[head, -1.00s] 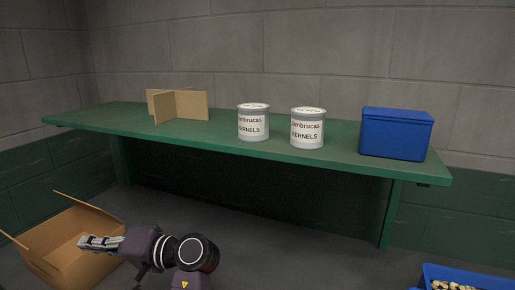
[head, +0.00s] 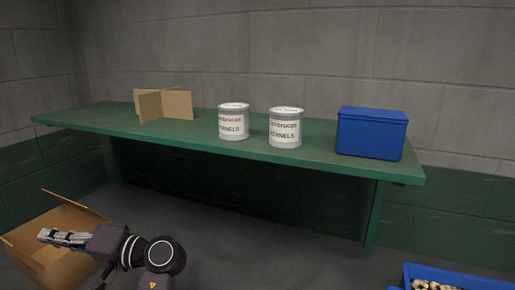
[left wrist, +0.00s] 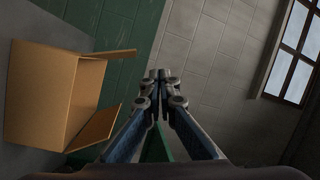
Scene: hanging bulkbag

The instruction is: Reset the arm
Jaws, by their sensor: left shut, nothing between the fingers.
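My left gripper (head: 44,236) is at the lower left of the head view, in front of an open cardboard box (head: 75,268) that stands on the floor. Its fingers point left and are shut with nothing between them. In the left wrist view the gripper (left wrist: 158,75) shows its fingertips together, with the cardboard box (left wrist: 40,98) to the left and apart from the fingers. My right gripper is in neither view.
A green shelf (head: 80,121) runs along the wall. On it are a cardboard divider (head: 165,105), two cans (head: 233,122) (head: 285,128) and a blue bin (head: 371,134). A blue crate (head: 480,275) with pale contents is at the lower right. A window (left wrist: 298,55) shows in the wrist view.

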